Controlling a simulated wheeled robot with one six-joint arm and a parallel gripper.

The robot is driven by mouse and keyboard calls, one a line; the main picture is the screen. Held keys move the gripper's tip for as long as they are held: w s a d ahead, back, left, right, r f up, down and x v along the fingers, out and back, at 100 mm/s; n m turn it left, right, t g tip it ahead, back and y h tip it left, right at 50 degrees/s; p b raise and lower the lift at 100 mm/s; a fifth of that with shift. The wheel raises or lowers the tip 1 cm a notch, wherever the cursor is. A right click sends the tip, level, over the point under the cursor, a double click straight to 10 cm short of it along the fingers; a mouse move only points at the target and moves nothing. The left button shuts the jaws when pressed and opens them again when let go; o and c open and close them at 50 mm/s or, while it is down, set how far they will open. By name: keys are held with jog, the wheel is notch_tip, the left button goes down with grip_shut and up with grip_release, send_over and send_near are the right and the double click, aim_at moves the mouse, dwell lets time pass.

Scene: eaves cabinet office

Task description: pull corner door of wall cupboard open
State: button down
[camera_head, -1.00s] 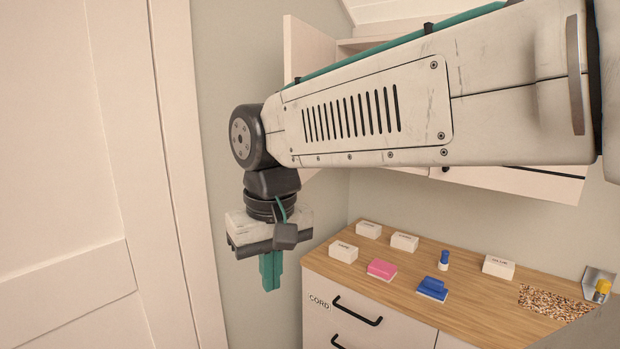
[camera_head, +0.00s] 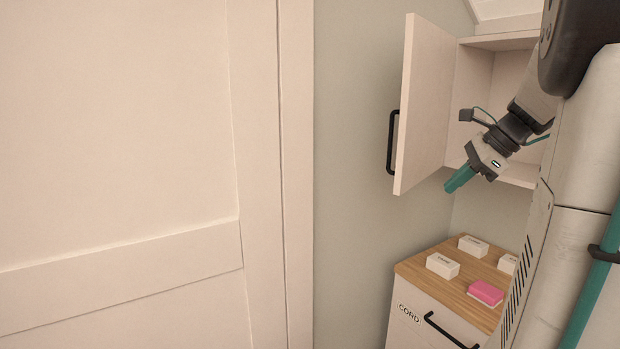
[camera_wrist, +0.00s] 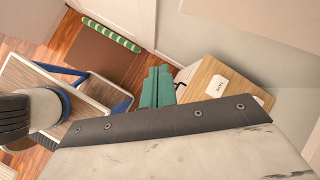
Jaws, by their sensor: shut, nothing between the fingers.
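The corner door (camera_head: 424,105) of the wall cupboard stands swung open at the cupboard's left side, with a black bar handle (camera_head: 392,142) on its outer face. Behind it the wall cupboard (camera_head: 508,75) shows an open interior with a shelf. My gripper (camera_head: 458,181) is shut and empty. In the head view it appears just right of the door's lower edge, pointing down and left. In the wrist view its green fingers (camera_wrist: 157,87) are together with nothing between them. My arm hides the right part of the cupboard.
Below is a wood-topped drawer unit (camera_head: 418,262) with several white boxes and a pink block (camera_head: 485,292) on it. A large white door (camera_head: 120,150) fills the left. The wrist view shows a table (camera_wrist: 60,85), a chair (camera_wrist: 100,90) and a brown mat (camera_wrist: 103,56) on the floor.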

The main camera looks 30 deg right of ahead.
jog(key=d+r+m+t, duration=0.2)
jog(key=d+r+m, duration=0.1)
jog(key=d+m, duration=0.2)
jog(key=w+r+x, duration=0.2)
jog(key=x, duration=1.1)
jog(key=shift+a+r, duration=0.15)
jog(key=shift+r, duration=0.05)
jog(key=shift+w, duration=0.1)
